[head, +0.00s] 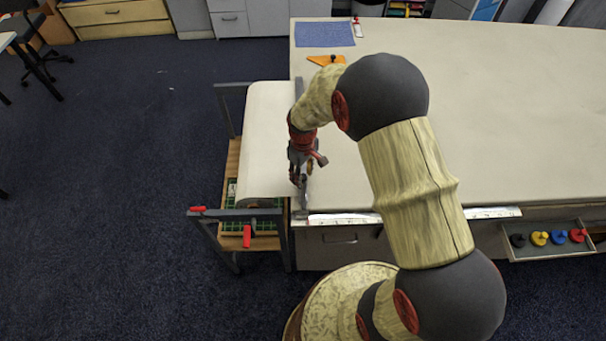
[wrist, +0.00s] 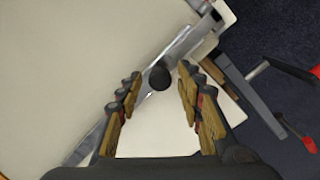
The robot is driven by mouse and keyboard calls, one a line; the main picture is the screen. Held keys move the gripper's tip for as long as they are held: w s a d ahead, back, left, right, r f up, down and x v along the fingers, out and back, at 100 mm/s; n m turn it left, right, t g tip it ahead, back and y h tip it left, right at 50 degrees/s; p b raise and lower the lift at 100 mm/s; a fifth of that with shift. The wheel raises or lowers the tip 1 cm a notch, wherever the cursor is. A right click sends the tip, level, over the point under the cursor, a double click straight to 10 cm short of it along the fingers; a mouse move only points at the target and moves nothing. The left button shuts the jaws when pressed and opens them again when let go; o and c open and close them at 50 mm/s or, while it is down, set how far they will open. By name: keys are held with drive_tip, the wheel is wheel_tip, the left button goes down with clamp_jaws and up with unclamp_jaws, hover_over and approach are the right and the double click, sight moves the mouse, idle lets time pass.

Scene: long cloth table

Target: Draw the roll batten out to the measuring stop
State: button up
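The roll batten (head: 299,88) is a thin grey bar lying along the table's left edge, across the end of the pale sheet. In the wrist view the batten (wrist: 186,44) runs diagonally, with a round dark knob (wrist: 160,78) on it. My gripper (head: 301,180) is over the near part of the batten, pointing down. In the wrist view its fingers (wrist: 159,75) are spread wide, with the knob between them and a gap on both sides. The pale roll sheet (head: 268,140) hangs on the stand left of the table. I cannot identify the measuring stop.
The cloth table (head: 520,110) is mostly bare to the right. An orange triangle (head: 322,60) and a blue mat (head: 325,34) lie at its far left. The roll stand (head: 228,225) has red handles. An open drawer (head: 550,250) with coloured knobs is at the near right.

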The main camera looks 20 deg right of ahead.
clamp_jaws()
idle(0.7)
